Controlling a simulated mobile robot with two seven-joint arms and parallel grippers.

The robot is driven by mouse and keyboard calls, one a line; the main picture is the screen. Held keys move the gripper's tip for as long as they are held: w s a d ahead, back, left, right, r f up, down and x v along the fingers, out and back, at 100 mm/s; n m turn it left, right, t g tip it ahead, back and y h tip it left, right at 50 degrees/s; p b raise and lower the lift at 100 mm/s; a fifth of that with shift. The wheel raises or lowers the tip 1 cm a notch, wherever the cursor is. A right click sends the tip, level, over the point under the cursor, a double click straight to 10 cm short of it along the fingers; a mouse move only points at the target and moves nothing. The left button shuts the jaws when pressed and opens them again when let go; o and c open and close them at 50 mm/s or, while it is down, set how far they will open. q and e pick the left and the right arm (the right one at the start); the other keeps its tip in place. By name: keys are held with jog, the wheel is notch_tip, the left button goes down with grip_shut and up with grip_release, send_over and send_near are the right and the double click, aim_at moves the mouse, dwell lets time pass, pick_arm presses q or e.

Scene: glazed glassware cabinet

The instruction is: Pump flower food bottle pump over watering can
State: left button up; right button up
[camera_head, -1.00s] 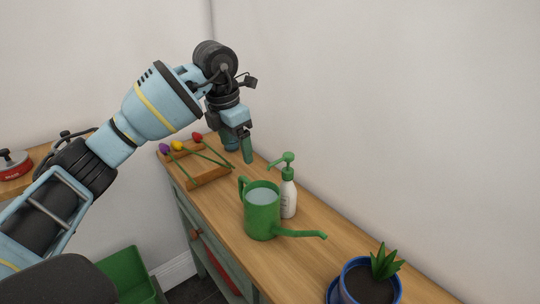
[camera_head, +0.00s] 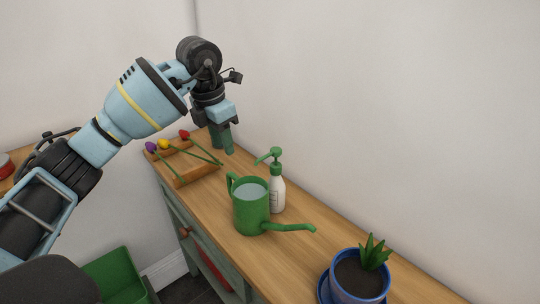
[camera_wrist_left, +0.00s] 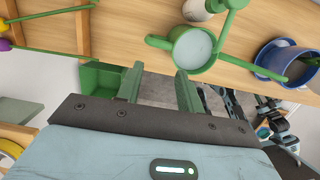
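The flower food bottle (camera_head: 278,194) is white with a green pump head (camera_head: 272,157) and stands upright on the wooden top. The green watering can (camera_head: 251,212) stands in front of it, holding liquid, its spout toward the right. The can (camera_wrist_left: 190,48) and part of the bottle (camera_wrist_left: 197,10) also show in the left wrist view. My left gripper (camera_head: 222,140) hangs fingers down, beyond and left of the bottle, apart from it. Its fingers (camera_wrist_left: 158,84) are spread and empty in the left wrist view. Dark and light-blue parts at that view's right edge may be my right arm; its fingers are unclear.
A wooden rack (camera_head: 194,175) with several coloured flowers lies at the left of the top. A blue pot (camera_head: 358,282) with a plant stands at the near right. The wall (camera_head: 380,110) runs close behind. A green bin (camera_head: 122,276) is on the floor.

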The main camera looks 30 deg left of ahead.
pick_arm(q)
grip_shut()
dwell(1.2)
